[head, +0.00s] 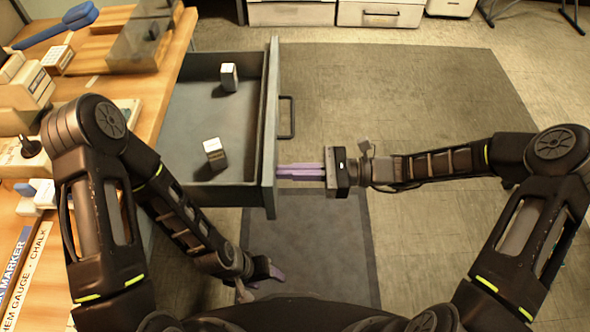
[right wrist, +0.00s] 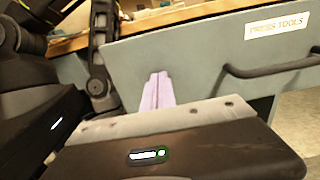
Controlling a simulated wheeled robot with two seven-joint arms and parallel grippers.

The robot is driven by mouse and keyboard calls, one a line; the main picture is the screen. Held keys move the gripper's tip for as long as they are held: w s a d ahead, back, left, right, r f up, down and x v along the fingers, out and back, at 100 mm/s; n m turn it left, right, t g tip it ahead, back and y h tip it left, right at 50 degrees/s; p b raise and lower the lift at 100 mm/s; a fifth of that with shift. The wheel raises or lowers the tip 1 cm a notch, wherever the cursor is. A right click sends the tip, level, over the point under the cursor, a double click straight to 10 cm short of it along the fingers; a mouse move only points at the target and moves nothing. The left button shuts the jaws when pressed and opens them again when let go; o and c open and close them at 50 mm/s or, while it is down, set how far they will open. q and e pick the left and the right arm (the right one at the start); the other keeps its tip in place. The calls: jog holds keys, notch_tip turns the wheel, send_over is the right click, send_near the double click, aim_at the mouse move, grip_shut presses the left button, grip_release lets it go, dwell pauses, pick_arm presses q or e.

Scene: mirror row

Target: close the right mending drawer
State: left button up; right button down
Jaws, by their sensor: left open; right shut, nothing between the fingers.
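A grey drawer (head: 272,95) stands pulled out from the wooden bench in the head view. In the right wrist view its front (right wrist: 195,60) bears a label (right wrist: 277,25) reading "PRESS TOOLS"; I see no "mending" label. Its dark handle (head: 287,117) also shows in the right wrist view (right wrist: 270,69). My right gripper (head: 281,172) is shut and empty, fingertips at the drawer front, nearer me than the handle; I cannot tell whether they touch. It also shows in the right wrist view (right wrist: 158,83). My left gripper (head: 273,275) is open, low, apart from the drawer.
Two small white-and-dark blocks (head: 228,77) (head: 215,153) stand inside the drawer. The wooden bench (head: 95,88) on the left carries tools and boxes. Pale cabinets (head: 380,13) stand at the back. The floor right of the drawer is clear beyond my right arm.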

jog(key=b, duration=0.1)
send_over(173, 172)
jog(key=s+d, duration=0.4)
jog(key=shift+s, duration=0.1)
jog(key=shift+a, duration=0.6)
pick_arm(q)
jog(key=shift+d+f, duration=0.15)
jog(key=shift+f, duration=0.45)
pick_arm(e)
jog(key=shift+r, duration=0.1)
jog(key=shift+r, duration=0.1)
